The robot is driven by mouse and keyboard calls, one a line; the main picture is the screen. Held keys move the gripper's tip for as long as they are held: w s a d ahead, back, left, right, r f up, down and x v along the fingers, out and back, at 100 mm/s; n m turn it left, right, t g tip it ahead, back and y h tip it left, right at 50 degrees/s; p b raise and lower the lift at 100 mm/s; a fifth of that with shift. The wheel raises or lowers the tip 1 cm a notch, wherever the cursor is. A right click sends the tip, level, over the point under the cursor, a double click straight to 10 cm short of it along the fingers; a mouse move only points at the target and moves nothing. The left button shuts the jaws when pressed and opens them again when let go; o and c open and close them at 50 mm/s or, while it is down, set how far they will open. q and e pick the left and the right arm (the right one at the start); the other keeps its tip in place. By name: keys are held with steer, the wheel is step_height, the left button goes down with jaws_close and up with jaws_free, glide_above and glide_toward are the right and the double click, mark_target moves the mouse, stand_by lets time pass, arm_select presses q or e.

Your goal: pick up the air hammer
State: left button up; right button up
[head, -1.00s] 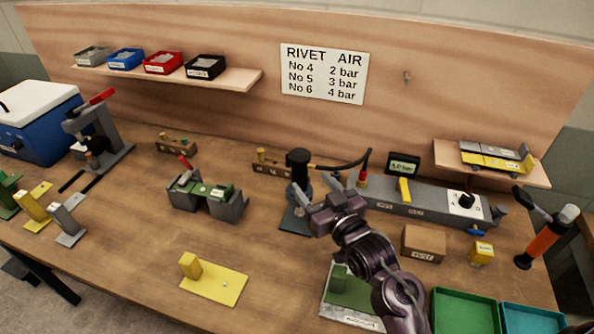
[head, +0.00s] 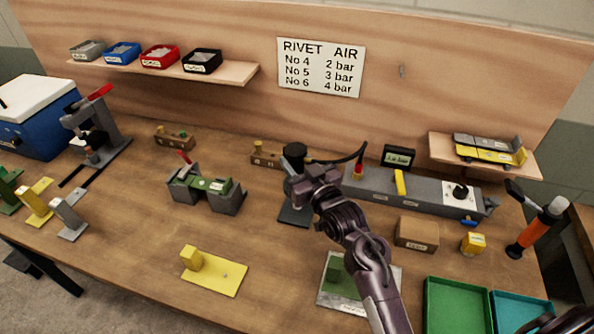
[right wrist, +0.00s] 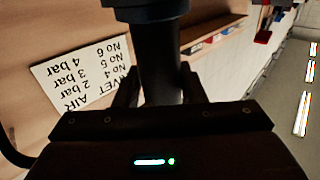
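The air hammer (head: 294,153) is a dark upright tool with a wide black top. It stands on a dark base plate (head: 295,216) in the middle of the bench, with a black hose curving off to the right. My right gripper (head: 308,187) is at its body, coming from the front right. In the right wrist view the dark cylinder of the air hammer (right wrist: 160,70) stands between the two fingers of the right gripper (right wrist: 160,88). The fingers lie close along both sides; whether they press on it is too dark to tell. My left gripper is not in view.
A grey rail fixture (head: 425,194) with a yellow clamp is to the right of the tool. A cardboard box (head: 417,233) and a green tray (head: 458,283) are at the right front. A green-and-grey fixture (head: 207,187) is to the left.

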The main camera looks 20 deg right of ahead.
steer(key=c, duration=0.4)
steer(key=shift+w+r, duration=0.1)
steer(key=shift+r, duration=0.1)
steer(key=shift+c, duration=0.2)
steer(key=shift+r, duration=0.1)
step_height(320, 180, up, 20)
steer(key=b, duration=0.2)
steer(key=shift+b, duration=0.35)
steer(key=o, duration=0.3)
steer(key=c, duration=0.3)
steer(key=shift+f, duration=0.2)
